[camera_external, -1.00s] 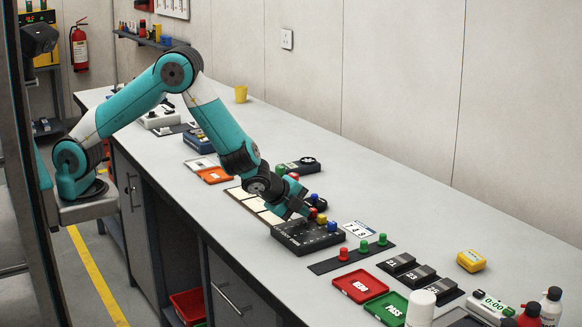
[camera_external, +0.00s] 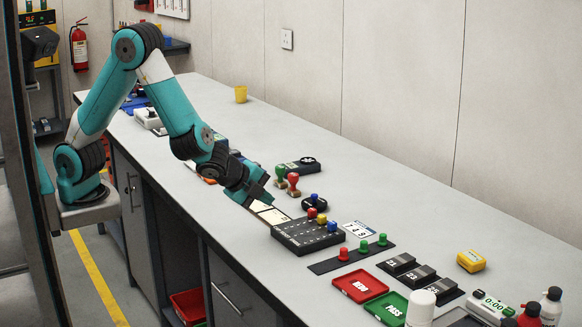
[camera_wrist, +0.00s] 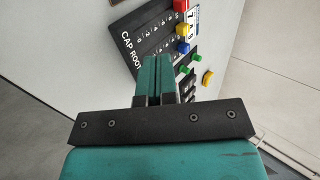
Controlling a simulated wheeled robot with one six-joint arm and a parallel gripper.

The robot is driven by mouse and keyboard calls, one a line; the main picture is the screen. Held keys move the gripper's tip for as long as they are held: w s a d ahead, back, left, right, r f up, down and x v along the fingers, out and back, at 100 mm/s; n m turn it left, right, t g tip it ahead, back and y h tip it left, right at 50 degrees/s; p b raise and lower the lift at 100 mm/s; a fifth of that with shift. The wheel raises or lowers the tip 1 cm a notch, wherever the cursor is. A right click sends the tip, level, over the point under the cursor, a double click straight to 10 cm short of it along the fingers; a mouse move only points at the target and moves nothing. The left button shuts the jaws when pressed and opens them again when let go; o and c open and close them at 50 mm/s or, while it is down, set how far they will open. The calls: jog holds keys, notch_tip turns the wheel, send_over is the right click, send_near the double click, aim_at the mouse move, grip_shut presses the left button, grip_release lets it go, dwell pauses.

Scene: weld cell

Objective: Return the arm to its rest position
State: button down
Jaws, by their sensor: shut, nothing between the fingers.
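My gripper (camera_external: 262,201) is at the end of the teal arm, above the bench beside the dark board with colored knobs. Its fingers are together with nothing between them. In the wrist view, my gripper (camera_wrist: 157,62) shows two teal fingers pressed side by side. The arm is bent, with its elbow raised high and its forearm slanting down to the right over the bench.
Red and green stamps (camera_external: 292,183) stand behind my gripper. A red tray (camera_external: 360,286) and a green tray lie toward the front.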

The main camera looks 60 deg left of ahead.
jog(key=shift+s+r, duration=0.3)
jog(key=shift+s, duration=0.1)
dwell(0.3)
